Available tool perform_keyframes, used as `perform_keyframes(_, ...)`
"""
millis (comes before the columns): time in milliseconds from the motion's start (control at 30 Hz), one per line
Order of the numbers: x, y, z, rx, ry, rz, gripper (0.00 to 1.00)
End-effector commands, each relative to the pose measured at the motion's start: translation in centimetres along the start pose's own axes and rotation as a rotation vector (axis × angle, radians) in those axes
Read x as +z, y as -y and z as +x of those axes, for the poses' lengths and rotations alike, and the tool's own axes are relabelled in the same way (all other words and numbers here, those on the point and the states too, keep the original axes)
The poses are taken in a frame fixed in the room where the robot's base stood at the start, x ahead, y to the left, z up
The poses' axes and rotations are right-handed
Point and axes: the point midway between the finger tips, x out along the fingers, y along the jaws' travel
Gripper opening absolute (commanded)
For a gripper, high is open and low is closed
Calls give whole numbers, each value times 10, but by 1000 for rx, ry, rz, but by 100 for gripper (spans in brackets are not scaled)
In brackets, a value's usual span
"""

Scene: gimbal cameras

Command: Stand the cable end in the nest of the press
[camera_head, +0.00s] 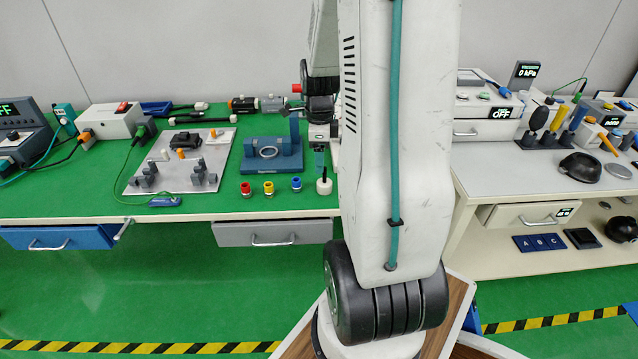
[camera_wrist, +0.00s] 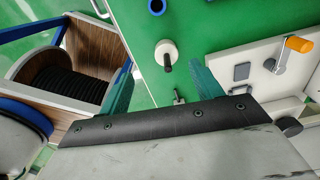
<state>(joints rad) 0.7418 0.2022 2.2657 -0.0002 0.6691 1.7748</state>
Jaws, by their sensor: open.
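A short black cable end (camera_wrist: 168,62) stands upright in a round white holder (camera_wrist: 163,48) on the green bench. The white holder also shows in the head view (camera_head: 324,188), below my gripper (camera_head: 319,160). What looks like the press is a white block (camera_wrist: 255,85) with an orange-handled lever (camera_wrist: 298,44), at the right of the wrist view. My arm hides most of it in the head view. I cannot make out its nest for certain. My gripper (camera_wrist: 160,86) is open and empty, its teal fingers apart. A small metal piece (camera_wrist: 178,97) shows between them, below.
Red, yellow and blue cups (camera_head: 270,187) stand left of the holder near the bench's front edge. A dark blue fixture (camera_head: 254,165) with a ring and upright stands behind them. A grey plate (camera_head: 205,145) with clips lies further left. Drawers (camera_head: 285,234) hang below.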

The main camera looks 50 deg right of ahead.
Motion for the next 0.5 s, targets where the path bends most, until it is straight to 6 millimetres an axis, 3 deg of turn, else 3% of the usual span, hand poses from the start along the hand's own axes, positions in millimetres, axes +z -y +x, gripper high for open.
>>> perform_keyframes(133, -12, 9, 18, 7, -2, 109, 65)
perform_keyframes(500, -14, 9, 63, 8, -2, 118, 65)
